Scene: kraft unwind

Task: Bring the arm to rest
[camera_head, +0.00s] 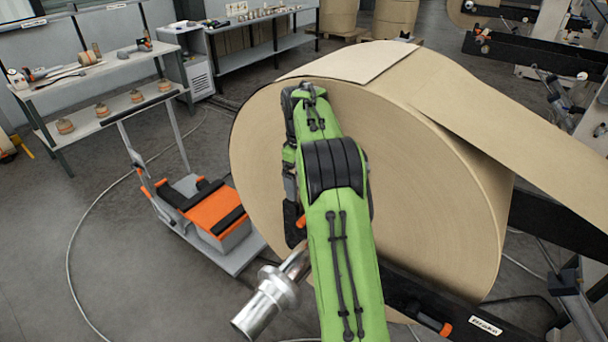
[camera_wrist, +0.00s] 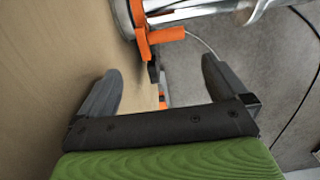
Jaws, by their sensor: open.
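My green arm (camera_head: 340,250) reaches out in front of the end face of a large brown kraft paper roll (camera_head: 420,180). In the head view my gripper is mostly hidden by the arm. In the wrist view my gripper (camera_wrist: 160,83) is open, with two dark fingers spread apart and nothing held between them. The roll's flat face (camera_wrist: 45,75) fills the left side of that view. A metal shaft (camera_head: 265,302) sticks out from the roll's side. An orange handle (camera_wrist: 160,37) on a collar by the shaft shows beyond the fingers, apart from them.
A grey and orange cart (camera_head: 215,212) stands on the floor left of the roll. Workbenches (camera_head: 100,70) with tools line the back left. A black stand arm (camera_head: 455,305) lies under the roll at lower right. A thin cable crosses the otherwise open floor at left.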

